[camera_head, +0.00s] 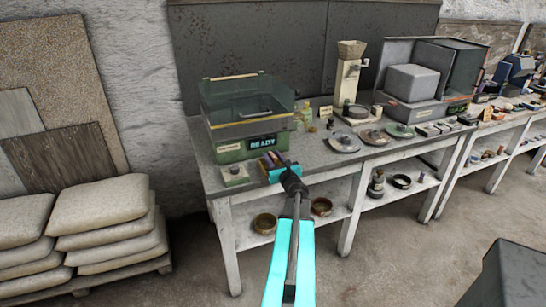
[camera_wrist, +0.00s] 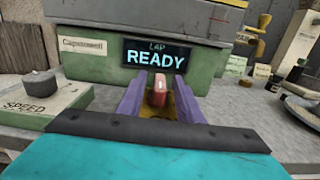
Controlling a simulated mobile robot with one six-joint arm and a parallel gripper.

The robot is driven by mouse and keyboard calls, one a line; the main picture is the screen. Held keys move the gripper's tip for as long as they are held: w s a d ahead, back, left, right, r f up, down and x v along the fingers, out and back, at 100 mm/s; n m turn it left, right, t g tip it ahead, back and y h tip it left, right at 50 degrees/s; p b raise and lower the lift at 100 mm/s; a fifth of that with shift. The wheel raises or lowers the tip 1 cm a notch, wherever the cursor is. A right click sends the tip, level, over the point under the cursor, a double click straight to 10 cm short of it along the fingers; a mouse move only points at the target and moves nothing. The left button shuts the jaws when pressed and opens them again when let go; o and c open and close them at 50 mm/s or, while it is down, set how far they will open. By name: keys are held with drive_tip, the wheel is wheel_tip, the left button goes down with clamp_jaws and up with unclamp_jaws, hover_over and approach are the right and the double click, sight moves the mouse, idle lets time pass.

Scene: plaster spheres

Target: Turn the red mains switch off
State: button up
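The machine's display (camera_wrist: 157,57) is lit and reads "LAP READY". My gripper (camera_wrist: 162,98) is open, with its purple fingers on the left and right of the red lever and a gap visible on each side. In the head view, my gripper (camera_head: 274,160) is at the front edge of the bench, before the green machine (camera_head: 232,143), and it hides the switch there.
Several round plates, one being a green-topped disc (camera_head: 400,130), and a grey machine (camera_head: 412,84) stand farther right on the bench (camera_head: 310,163). Stacked sacks (camera_head: 105,210) are on the left.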

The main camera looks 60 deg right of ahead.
clamp_jaws()
drive_tip(key=shift+d, duration=0.3)
drive_tip(key=shift+a, duration=0.2)
